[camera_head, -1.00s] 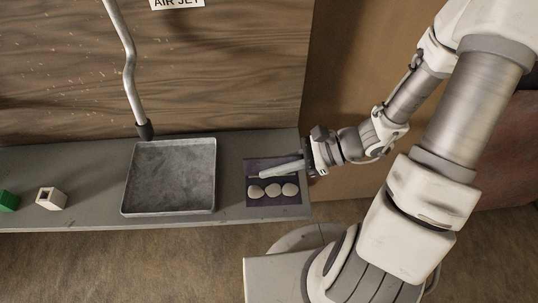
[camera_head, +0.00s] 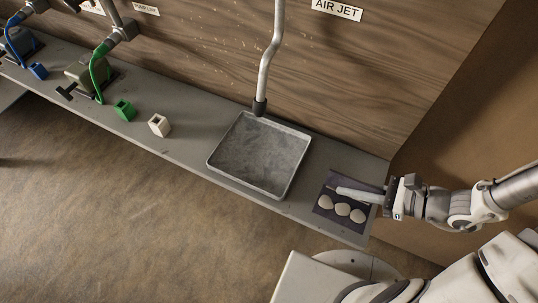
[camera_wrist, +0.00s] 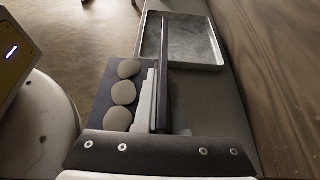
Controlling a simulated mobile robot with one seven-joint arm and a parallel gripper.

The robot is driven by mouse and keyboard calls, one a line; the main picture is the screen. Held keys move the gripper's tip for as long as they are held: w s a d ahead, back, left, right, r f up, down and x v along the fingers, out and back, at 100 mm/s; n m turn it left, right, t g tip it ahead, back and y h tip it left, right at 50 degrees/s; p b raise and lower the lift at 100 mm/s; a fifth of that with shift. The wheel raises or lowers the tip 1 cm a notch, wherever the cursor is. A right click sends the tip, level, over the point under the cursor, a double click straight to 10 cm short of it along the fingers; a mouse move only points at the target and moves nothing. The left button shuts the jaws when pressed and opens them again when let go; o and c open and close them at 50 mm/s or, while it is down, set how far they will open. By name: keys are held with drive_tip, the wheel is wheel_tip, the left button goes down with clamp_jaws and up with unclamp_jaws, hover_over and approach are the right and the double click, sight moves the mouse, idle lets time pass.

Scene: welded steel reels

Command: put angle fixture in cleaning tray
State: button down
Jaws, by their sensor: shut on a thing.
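My gripper (camera_head: 374,197) reaches in from the right, low over the dark mat at the right end of the bench. In the wrist view it (camera_wrist: 155,112) is shut on a long, narrow dark bar, which I take to be the angle fixture (camera_wrist: 164,85). The bar points away from the palm towards the cleaning tray. In the head view a pale narrow piece extends left from the gripper; I cannot tell finger from fixture there. The cleaning tray (camera_head: 214,160) is a shallow grey square tray left of the mat; it also shows in the wrist view (camera_wrist: 218,50). Its floor looks empty.
Several round grey discs (camera_head: 342,209) lie on the dark mat (camera_head: 323,207), close beside the gripper. A metal pipe (camera_head: 266,70) comes down at the tray's back edge. White (camera_head: 159,125) and green (camera_head: 124,110) blocks stand farther left. A wooden wall backs the bench.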

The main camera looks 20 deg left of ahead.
drive_tip(key=w+a+r+b, duration=0.2)
drive_tip(key=w+a+b, duration=0.9)
drive_tip(key=w+a, duration=0.1)
drive_tip(key=b, duration=0.3)
hover_over(275, 147)
wheel_tip(275, 147, down, 7)
drive_tip(key=shift+f, duration=0.1)
drive_tip(key=shift+f+b, duration=0.75)
drive_tip(key=shift+f, duration=1.1)
drive_tip(key=shift+f, duration=0.1)
drive_tip(key=shift+f, duration=0.1)
drive_tip(key=c, duration=1)
unclamp_jaws()
